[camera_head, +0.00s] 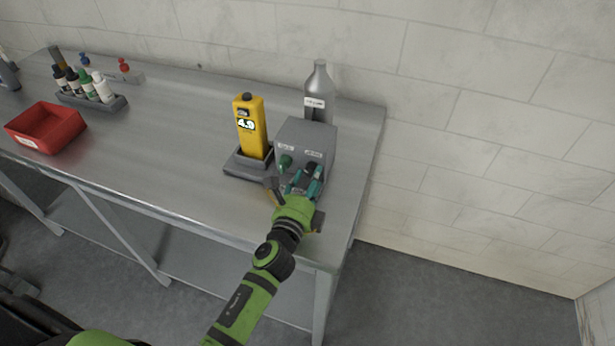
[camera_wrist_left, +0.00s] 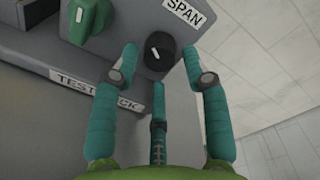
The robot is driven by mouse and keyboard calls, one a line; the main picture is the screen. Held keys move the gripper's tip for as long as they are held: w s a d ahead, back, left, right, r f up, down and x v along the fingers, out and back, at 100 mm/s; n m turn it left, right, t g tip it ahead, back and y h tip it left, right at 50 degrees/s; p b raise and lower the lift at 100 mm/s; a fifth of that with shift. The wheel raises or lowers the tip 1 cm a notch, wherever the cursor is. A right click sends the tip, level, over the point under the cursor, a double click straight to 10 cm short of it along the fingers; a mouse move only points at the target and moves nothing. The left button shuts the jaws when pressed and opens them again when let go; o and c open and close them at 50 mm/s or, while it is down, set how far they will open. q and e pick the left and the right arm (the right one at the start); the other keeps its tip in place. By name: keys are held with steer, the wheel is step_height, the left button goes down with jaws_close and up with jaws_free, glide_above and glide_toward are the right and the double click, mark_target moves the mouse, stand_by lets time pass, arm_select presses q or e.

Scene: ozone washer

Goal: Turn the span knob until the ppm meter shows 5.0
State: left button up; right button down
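The yellow ppm meter (camera_head: 251,138) stands upright in a dark grey cradle (camera_head: 238,164), and its display reads 4.9. The grey test block (camera_head: 306,134) stands to its right. The span knob (camera_wrist_left: 160,56) is black and round with a white pointer mark, beside the SPAN label (camera_wrist_left: 185,11). My left gripper (camera_head: 307,177) is in front of the block. In the left wrist view its teal fingertips are spread either side of the knob, with small gaps showing. In the head view the fingers hide the knob. My right gripper is in neither view.
A green knob (camera_wrist_left: 88,20) sits left of the span knob. A grey bottle (camera_head: 319,88) stands behind the block. A red bin (camera_head: 63,128) and a rack of small bottles (camera_head: 117,103) are at left. The bench middle (camera_head: 165,128) is clear.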

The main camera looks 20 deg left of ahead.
arm_select(q)
steer(key=shift+r, duration=0.2)
steer(key=s, duration=1.2)
steer(key=shift+r, duration=0.25)
